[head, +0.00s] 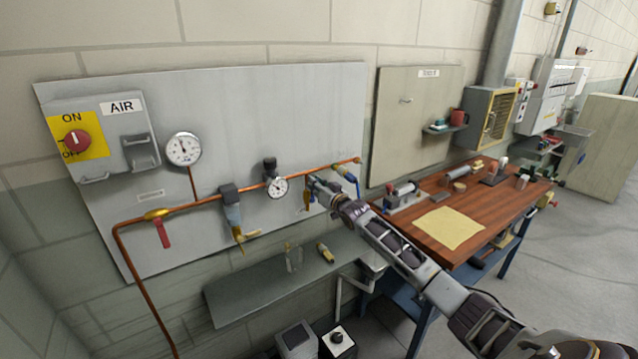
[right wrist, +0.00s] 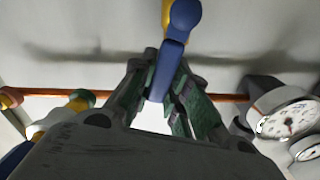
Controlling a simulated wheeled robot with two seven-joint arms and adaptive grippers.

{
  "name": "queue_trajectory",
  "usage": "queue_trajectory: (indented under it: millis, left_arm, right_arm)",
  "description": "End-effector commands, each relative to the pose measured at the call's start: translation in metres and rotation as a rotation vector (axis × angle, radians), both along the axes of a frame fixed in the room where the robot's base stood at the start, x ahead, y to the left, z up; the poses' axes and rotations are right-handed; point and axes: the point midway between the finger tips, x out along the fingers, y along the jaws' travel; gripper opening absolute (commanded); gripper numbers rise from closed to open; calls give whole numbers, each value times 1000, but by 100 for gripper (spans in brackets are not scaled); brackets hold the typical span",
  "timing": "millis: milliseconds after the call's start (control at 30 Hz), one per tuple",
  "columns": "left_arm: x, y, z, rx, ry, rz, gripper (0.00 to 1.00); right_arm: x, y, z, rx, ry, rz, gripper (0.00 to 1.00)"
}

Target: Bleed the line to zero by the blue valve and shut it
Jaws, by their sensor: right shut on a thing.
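The blue valve's lever (right wrist: 170,65) stands between the fingers of my right gripper (right wrist: 165,95) in the right wrist view, with a yellow part at its end. In the head view my right gripper (head: 318,186) is at the right part of the copper pipe (head: 210,200) and hides most of this valve; a yellow piece (head: 307,197) shows below it. A large dial gauge (head: 183,149) and a smaller gauge (head: 277,187) are on the line to its left. Their needles are too small to read surely. My left gripper is out of view.
A yellow and blue fitting (head: 346,173) sits close right of my gripper. Left along the pipe are a filter unit (head: 231,210) and a valve with a red lever (head: 163,233) hanging down. A grey shelf (head: 240,300) lies below, a wooden bench (head: 480,215) to the right.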

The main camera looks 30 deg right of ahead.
Motion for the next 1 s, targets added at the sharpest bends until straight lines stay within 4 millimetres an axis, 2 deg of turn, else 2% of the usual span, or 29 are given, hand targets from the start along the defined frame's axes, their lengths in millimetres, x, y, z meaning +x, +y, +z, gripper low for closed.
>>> queue_trajectory:
  millis: [200,400,933,967,1000]
  left_arm:
    - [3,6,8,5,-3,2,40]
    - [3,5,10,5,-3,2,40]
    - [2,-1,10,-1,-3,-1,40]
    - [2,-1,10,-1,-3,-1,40]
    - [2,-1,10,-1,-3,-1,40]
  right_arm:
    - [-1,10,1,-155,-9,2,0]
    - [-1,16,1,-239,-17,0,0]
    - [-2,18,0,-277,-19,1,0]
    - [-2,18,0,-277,-19,1,18]
    - [-2,18,0,-276,-19,1,23]
